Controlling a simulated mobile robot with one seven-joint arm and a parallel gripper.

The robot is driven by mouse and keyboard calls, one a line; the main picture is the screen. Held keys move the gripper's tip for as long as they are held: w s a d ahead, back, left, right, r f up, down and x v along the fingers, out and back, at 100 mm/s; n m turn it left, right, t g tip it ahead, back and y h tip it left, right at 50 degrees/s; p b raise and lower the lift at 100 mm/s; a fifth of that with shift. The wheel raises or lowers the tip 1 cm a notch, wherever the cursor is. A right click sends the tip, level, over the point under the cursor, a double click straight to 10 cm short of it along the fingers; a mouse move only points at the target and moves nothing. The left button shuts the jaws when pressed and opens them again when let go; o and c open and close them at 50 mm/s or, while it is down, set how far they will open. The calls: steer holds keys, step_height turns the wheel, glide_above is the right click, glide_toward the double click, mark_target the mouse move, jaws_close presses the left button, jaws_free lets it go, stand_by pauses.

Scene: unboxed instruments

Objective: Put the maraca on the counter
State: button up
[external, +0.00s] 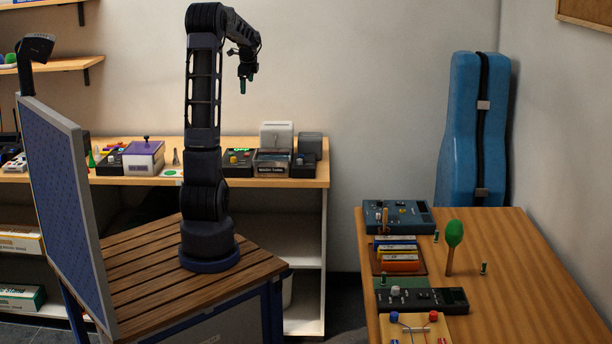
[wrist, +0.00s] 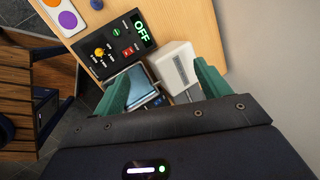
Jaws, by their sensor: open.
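The maraca (external: 454,236), with a green head and a brown handle, stands upright on the wooden table (external: 520,280) at the right of the external view. It does not show in the wrist view. My gripper (external: 243,86) hangs from the raised arm, high and well to the left of the maraca, over the back counter's side of the room. In the wrist view my gripper (wrist: 162,84) has its two green fingers spread apart, with nothing held between them. Which surface is the counter I cannot tell; a wooden counter (external: 318,172) also runs along the back wall.
Black control boxes (external: 430,300) and a rack of coloured blocks (external: 400,258) crowd the right table's left side; its right side is clear. Small green pegs stand near the maraca. The back counter holds an OFF-display box (wrist: 117,45) and a white box (wrist: 174,66).

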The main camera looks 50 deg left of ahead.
steer(key=s+d+r+n+t+h, duration=0.1)
steer(key=s+d+r+n, duration=0.2)
steer(key=d, duration=1.1)
steer(key=s+d+n+h, duration=0.15)
steer(key=s+d, duration=0.45)
steer(key=d, duration=0.7)
steer(key=s+d+f+n+h, duration=0.1)
steer(key=s+d+f+n, duration=0.2)
steer(key=s+d, duration=0.6)
steer(key=s+d+f+n+t, duration=0.1)
steer(key=s+d+f+n, duration=0.3)
steer(key=s+d, duration=0.4)
steer(key=shift+s+d+f+h, duration=0.2)
steer(key=shift+s+d+h, duration=0.15)
steer(key=shift+s, duration=0.6)
